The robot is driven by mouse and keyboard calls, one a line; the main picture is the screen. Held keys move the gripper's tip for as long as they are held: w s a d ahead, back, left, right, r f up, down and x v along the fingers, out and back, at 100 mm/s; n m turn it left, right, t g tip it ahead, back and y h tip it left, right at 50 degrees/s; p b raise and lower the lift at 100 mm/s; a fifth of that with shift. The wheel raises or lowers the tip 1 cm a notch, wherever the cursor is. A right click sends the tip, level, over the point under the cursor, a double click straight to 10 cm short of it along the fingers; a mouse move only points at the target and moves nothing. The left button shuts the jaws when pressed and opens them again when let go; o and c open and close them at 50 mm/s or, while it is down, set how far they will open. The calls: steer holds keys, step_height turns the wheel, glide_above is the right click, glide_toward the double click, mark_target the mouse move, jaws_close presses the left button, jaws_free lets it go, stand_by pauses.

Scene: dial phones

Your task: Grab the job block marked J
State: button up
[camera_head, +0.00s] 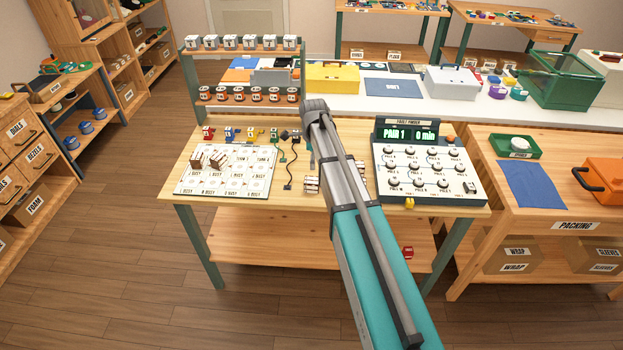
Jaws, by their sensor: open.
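No letter J can be read on any block at this size. Two small brown-and-white blocks (208,160) stand on the upper left of a white grid board (238,182) on the wooden workbench. More small pale blocks with dark marks (312,185) sit right of the board, partly hidden behind my arm; others show just right of the arm. My teal and grey arm rises from the lower right to the bench's middle. I cannot make out my gripper's fingers; the arm blocks the view there.
A phone-style panel with knobs (421,172) and a green display reading PAIR 1, 0 min fills the bench's right. A rack (247,72) of white blocks and brown pots stands behind left. The packing bench (560,200) is right.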

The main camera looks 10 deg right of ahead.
mark_target(312, 180)
steer(key=shift+w+r+m, duration=0.35)
steer(key=shift+w+m, duration=0.15)
steer(key=shift+f, duration=0.2)
step_height(312, 180, down, 8)
steer(key=b, duration=0.8)
steer(key=shift+f, duration=0.15)
steer(key=shift+b, duration=0.3)
steer(key=shift+a+f+b, duration=0.1)
steer(key=shift+f+b, duration=2.4)
steer(key=shift+f, duration=0.1)
steer(key=c, duration=1.2)
